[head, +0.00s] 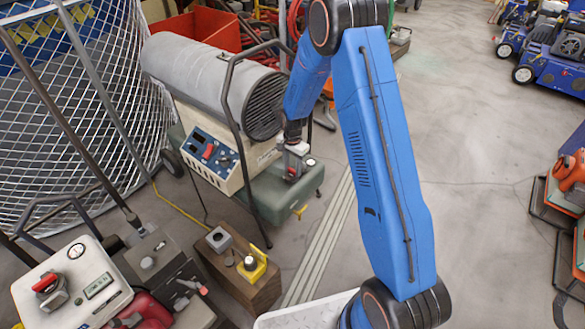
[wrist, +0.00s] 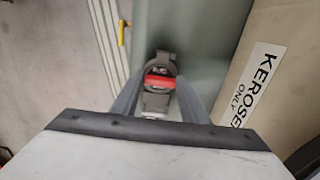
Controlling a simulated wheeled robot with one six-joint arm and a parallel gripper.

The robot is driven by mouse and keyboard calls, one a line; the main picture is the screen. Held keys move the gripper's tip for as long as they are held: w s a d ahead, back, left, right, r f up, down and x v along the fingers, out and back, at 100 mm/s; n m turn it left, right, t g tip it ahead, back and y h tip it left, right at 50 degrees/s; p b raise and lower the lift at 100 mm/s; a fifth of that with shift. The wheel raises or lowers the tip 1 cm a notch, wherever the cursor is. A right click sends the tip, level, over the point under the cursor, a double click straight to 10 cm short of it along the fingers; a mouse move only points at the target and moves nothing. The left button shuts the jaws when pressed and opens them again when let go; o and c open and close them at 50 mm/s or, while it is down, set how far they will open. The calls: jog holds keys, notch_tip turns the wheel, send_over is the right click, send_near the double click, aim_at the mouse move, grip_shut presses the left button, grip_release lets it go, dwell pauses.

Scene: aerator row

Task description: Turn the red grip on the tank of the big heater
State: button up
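The big heater has a grey barrel (head: 205,80) over a cream panel box and a grey-green tank (head: 270,200). The red grip (wrist: 160,81) lies across a dark round fitting (wrist: 162,65) on top of the tank, centred in the wrist view. In the head view the grip is a small red spot (head: 291,171), mostly hidden by my gripper (head: 293,165). My gripper (wrist: 160,85) points down over the fitting, one finger on each side of the red grip. The fingers look open, with the grip between their tips; contact is not clear.
A yellow tap (head: 301,211) sticks out of the tank's end.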

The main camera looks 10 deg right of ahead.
jog(key=shift+n, duration=0.4)
jog(key=n, duration=0.8)
jog(key=shift+d, duration=0.1)
jog(key=n, duration=0.5)
jog(key=shift+d, duration=0.1)
jog(key=shift+n, duration=2)
jog(key=o, duration=1.1)
jog(key=shift+c, duration=0.2)
